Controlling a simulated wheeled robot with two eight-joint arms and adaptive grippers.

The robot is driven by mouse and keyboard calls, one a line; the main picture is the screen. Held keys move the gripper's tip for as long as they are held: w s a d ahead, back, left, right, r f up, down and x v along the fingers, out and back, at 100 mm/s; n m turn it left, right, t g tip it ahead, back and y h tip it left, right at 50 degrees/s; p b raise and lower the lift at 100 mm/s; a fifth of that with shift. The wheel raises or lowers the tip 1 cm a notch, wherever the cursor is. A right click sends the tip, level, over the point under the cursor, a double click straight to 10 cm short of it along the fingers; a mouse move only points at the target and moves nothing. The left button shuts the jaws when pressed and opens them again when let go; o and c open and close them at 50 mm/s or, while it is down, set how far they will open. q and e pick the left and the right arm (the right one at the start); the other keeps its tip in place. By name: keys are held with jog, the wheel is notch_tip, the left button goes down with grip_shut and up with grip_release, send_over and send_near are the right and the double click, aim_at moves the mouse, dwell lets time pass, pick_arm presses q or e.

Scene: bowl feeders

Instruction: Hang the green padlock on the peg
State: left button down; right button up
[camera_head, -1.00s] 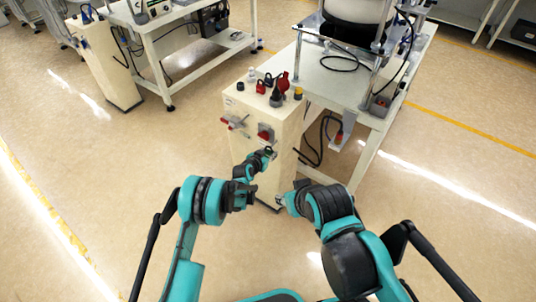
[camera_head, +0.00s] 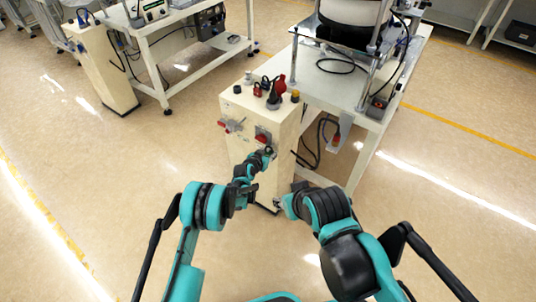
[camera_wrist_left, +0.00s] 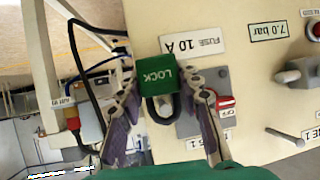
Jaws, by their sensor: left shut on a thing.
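The green padlock (camera_wrist_left: 157,82) is held between the two fingers of my left gripper (camera_wrist_left: 160,95) in the left wrist view. Its word LOCK reads upside down and its dark shackle points down in that picture, toward the gripper. In the head view my left gripper (camera_head: 267,152) is close to the front of the cream cabinet (camera_head: 243,155), just below a red-handled switch (camera_head: 263,135); the padlock is too small to make out there. My right gripper (camera_head: 280,203) is low by the cabinet's foot, its fingers unclear. I cannot pick out the peg for certain.
The cabinet front carries a FUSE 10 A label (camera_wrist_left: 193,43), a 7.0 bar label (camera_wrist_left: 281,31), a red and grey switch (camera_wrist_left: 221,103) and a grey lever (camera_wrist_left: 293,76). A red padlock (camera_head: 258,90) stands on top. A white table (camera_head: 335,88) with hanging cables adjoins.

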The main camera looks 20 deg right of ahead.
pick_arm(q)
jog(key=shift+w+d, duration=0.2)
jog(key=shift+d, duration=0.05)
jog(key=shift+f, duration=0.3)
dwell(0.7)
jog(key=c, duration=0.7)
grip_release()
jog(key=shift+s+a, duration=0.1)
jog(key=shift+p+v, duration=0.6)
jog(key=shift+v, duration=2.8)
jog(key=shift+r, duration=0.1)
